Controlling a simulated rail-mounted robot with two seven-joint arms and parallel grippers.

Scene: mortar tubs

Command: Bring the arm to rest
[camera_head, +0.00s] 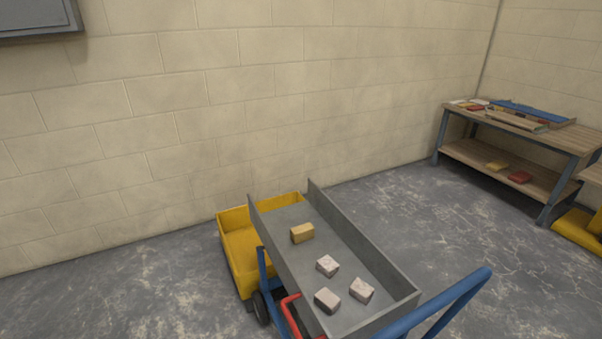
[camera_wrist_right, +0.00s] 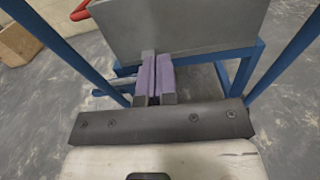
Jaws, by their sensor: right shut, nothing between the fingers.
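My right gripper (camera_wrist_right: 156,58) shows in the right wrist view with its purple-sided fingers together and nothing between them. It is in front of the end wall of a grey tray (camera_wrist_right: 200,28), among blue frame bars; I cannot tell how far it is from the wall. My right gripper does not show in the head view, and my left gripper is in neither view.
A blue-framed cart carries the grey tray (camera_head: 385,316), which holds a yellow block (camera_head: 302,233) and three pale blocks (camera_head: 327,265). A yellow tub (camera_head: 236,262) stands behind it. A workbench (camera_head: 545,137) stands at the far right. Open floor lies between.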

